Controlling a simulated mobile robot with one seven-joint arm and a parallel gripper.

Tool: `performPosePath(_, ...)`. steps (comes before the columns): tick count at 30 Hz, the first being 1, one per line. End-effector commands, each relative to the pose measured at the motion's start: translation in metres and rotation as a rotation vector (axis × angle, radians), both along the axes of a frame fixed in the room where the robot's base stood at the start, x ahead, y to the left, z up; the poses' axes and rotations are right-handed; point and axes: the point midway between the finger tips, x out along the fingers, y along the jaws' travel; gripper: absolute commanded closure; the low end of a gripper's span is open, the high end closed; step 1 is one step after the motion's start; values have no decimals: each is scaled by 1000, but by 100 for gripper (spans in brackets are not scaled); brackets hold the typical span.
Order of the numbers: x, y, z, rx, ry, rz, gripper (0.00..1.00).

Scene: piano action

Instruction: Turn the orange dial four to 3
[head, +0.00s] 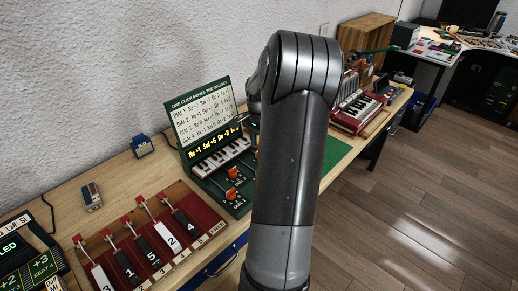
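A dark green device (214,187) stands on the wooden bench, with a white text panel (203,112) listing dials and a strip of glowing yellow text below it. Small piano keys (221,158) run under the strip. Two orange dials show on its base: a nearer dial (231,194) and a farther dial (234,172). Their labels are too small to read surely. A bit of orange also shows at my arm's left edge. My arm covers the right part of the device, so I cannot pick out dial four or its setting. My gripper is hidden.
A red board with numbered levers (150,245) lies in front on the left. A blue-framed item (142,146) and a small grey-red box (91,196) sit on the bench (60,185). A red keyboard (357,110) stands right of my arm. Floor (400,210) is clear.

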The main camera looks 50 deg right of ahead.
Motion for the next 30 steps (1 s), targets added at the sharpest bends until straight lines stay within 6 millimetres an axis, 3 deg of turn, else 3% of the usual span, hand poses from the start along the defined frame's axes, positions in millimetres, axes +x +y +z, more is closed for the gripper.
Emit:
performPosePath(6, 0, 0, -23, 1, 1, 1, 62)
performPosePath(16, 0, 0, -27, 0, 0, 1, 62)
performPosePath(27, 0, 0, -26, 0, 0, 1, 92)
performPosePath(30, 0, 0, -26, 0, 0, 2, 94)
